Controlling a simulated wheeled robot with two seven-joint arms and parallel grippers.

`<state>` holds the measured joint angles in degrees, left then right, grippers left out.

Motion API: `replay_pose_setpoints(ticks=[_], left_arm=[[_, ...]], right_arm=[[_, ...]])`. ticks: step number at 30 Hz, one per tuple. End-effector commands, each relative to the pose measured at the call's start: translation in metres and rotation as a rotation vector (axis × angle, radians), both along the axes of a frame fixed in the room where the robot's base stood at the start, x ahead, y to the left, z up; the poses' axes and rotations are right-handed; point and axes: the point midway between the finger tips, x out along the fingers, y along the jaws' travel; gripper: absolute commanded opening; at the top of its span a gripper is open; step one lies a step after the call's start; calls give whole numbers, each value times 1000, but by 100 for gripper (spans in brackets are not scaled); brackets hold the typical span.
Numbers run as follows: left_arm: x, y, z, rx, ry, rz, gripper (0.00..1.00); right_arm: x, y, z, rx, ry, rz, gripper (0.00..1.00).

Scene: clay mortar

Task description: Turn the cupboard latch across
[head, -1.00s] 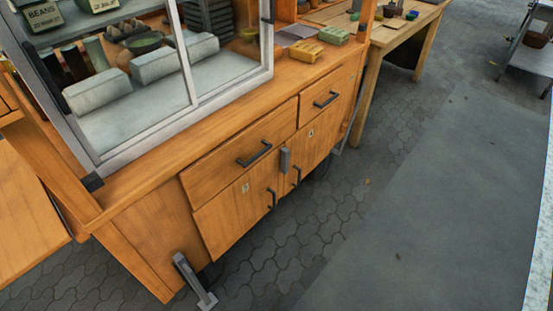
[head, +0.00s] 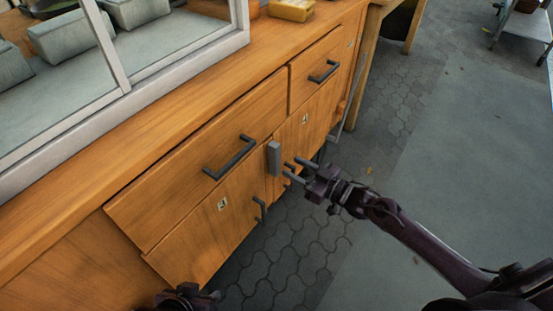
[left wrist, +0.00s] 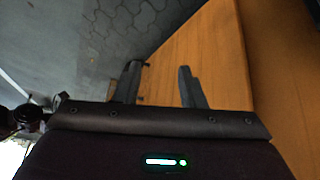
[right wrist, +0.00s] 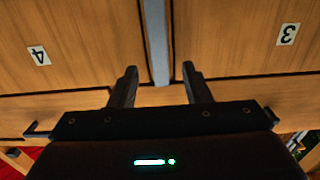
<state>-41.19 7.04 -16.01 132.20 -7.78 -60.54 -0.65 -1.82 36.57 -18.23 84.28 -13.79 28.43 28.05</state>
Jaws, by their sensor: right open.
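The cupboard latch (head: 274,158) is a grey upright bar where the two cupboard doors meet, below the drawers. It stands vertical. The left door (head: 190,240) is marked 3 and the right door (head: 318,115) is marked 4; both look closed. My right gripper (head: 288,172) is open, its fingers pointing at the latch from just right of it. In the right wrist view the latch (right wrist: 156,40) appears between and beyond the open fingertips (right wrist: 160,70). My left gripper (head: 205,295) is low at the bottom edge; its fingers (left wrist: 158,66) are apart and empty.
Dark drawer handles (head: 230,158) stick out above the doors, and a door handle (head: 260,209) sits below the latch. A glass display case (head: 180,60) stands on the counter.

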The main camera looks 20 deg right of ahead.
Motion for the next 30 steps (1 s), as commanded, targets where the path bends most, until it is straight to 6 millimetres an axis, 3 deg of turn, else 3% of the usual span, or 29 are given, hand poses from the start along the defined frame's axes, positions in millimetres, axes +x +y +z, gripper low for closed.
replay_pose_setpoints(ticks=[6,12,26,30], left_arm=[[29,-13,19,-71,-162,6,36],[51,-18,41,-120,-287,17,36],[61,-20,53,-145,-347,23,36],[61,-20,53,-144,-346,23,36]], right_arm=[[30,23,-1,0,-2,0,44],[41,32,-1,-1,-1,-1,44],[47,36,0,-2,1,-2,44],[47,36,0,-2,1,-2,27]])
